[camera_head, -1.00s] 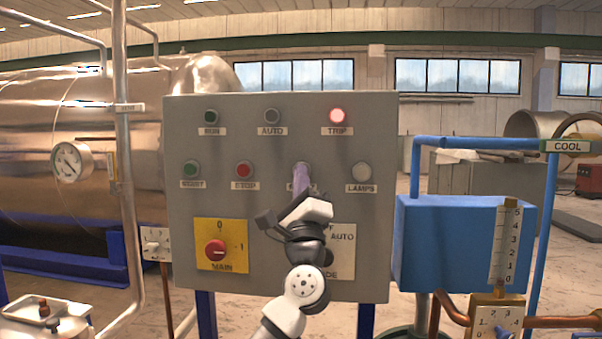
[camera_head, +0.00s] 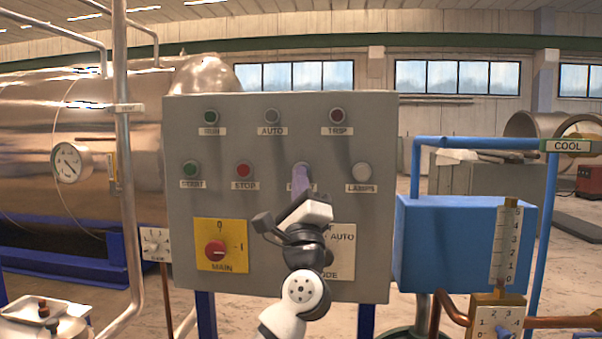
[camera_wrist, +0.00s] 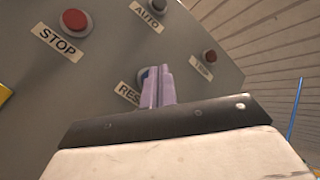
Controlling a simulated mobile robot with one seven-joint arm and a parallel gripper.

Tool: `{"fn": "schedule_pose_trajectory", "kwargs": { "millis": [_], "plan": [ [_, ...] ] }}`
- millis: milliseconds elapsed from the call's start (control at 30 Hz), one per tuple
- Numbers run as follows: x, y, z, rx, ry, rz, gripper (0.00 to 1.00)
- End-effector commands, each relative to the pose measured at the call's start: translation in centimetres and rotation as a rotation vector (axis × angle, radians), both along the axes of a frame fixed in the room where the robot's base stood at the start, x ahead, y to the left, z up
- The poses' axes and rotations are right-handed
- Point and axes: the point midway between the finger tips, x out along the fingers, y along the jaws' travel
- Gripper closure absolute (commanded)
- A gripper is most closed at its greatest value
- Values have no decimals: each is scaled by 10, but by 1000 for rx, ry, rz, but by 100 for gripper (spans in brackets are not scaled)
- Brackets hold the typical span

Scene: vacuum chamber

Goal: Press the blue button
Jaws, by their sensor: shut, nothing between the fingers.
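The grey control panel (camera_head: 270,145) stands upright in front of me. My gripper (camera_head: 301,168) is shut and empty, its purple-grey fingers pointing at the RESET position in the middle row, right of the red STOP button (camera_head: 244,170). The fingers cover most of the button there. In the wrist view, part of the RESET button's rim (camera_wrist: 142,74) shows behind the fingertips (camera_wrist: 158,72). Its blue cap is hidden. The fingertips seem to be at or against the button; I cannot tell whether it is pressed in. The RESET label (camera_wrist: 126,93) is partly covered.
The panel also carries the white LAMPS button (camera_head: 361,171), the dark red TRIP lamp (camera_head: 337,115), the green button (camera_head: 191,168) and the red MAIN switch (camera_head: 215,250). A blue tank (camera_head: 440,240) stands right of the panel. A vertical pipe (camera_head: 122,160) stands left.

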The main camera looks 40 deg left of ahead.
Motion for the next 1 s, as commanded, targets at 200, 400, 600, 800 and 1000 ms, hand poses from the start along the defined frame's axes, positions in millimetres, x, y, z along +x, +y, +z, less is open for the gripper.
{"fn": "schedule_pose_trajectory", "kwargs": {
  "millis": [200,400,600,800,1000],
  "plan": [
    [-2,-1,0,-1,0,-1,100],
    [-17,-10,0,0,-2,0,100],
    [-34,-20,0,-1,-2,1,100],
    [-42,-26,0,-1,0,-1,100],
    [-43,-26,0,-1,0,-1,100]
  ]
}}
